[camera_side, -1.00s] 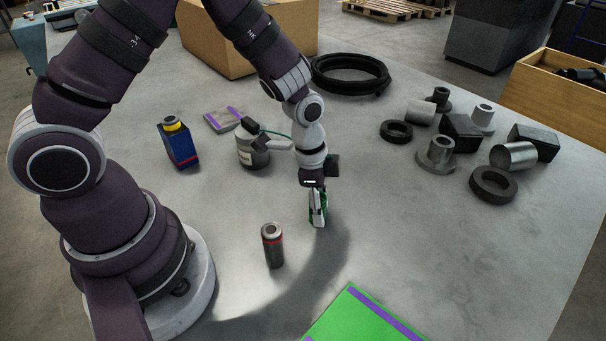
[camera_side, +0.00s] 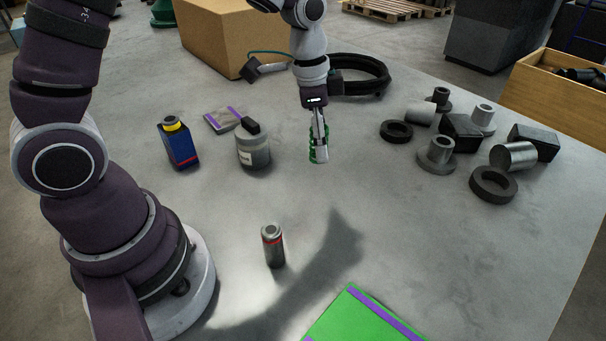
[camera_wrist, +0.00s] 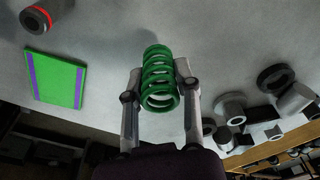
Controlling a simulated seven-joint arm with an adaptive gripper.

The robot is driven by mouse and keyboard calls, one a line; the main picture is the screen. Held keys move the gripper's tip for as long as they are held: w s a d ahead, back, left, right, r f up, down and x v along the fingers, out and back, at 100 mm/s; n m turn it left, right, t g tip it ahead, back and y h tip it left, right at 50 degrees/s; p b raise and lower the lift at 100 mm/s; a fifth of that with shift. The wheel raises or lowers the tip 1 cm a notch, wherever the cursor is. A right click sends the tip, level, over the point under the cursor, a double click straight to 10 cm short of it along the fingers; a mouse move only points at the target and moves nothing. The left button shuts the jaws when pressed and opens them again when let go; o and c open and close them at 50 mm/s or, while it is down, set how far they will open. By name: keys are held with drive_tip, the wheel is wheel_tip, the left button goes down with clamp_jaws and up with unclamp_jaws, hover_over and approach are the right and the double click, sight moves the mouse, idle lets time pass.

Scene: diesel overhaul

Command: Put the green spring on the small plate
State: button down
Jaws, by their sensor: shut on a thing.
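The green spring (camera_side: 312,153) is held upright in the air above the table. My gripper (camera_side: 319,143) is shut on it, with one finger on each side, as the wrist view also shows with the spring's coils (camera_wrist: 160,78) between the fingertips. A small grey plate with purple stripes (camera_side: 222,121) lies flat at the back left, behind a grey jar, with nothing on it. A larger green plate with purple edge stripes (camera_side: 352,318) lies at the front edge of the side view. It also shows in the wrist view (camera_wrist: 55,80).
A grey jar with a black top (camera_side: 254,154) and a blue bottle (camera_side: 180,148) stand near the small plate. A grey cylinder with a red band (camera_side: 272,246) stands in front. Several metal parts (camera_side: 437,154) crowd the right. A black hose coil (camera_side: 365,75) lies behind.

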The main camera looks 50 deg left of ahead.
drive_tip(key=w+a+n, duration=0.3)
drive_tip(key=a+n, duration=0.1)
drive_tip(key=a, duration=0.3)
drive_tip(key=r+n+y, duration=0.1)
drive_tip(key=n+y, duration=0.1)
drive_tip(key=n, duration=1.1)
hover_over(220, 124)
drive_tip(key=f, duration=0.9)
drive_tip(key=shift+s+d+f, duration=0.2)
drive_tip(key=shift+s+d, duration=0.05)
drive_tip(key=shift+f, duration=0.25)
drive_tip(key=c, duration=0.8)
unclamp_jaws()
drive_tip(key=shift+f, duration=0.1)
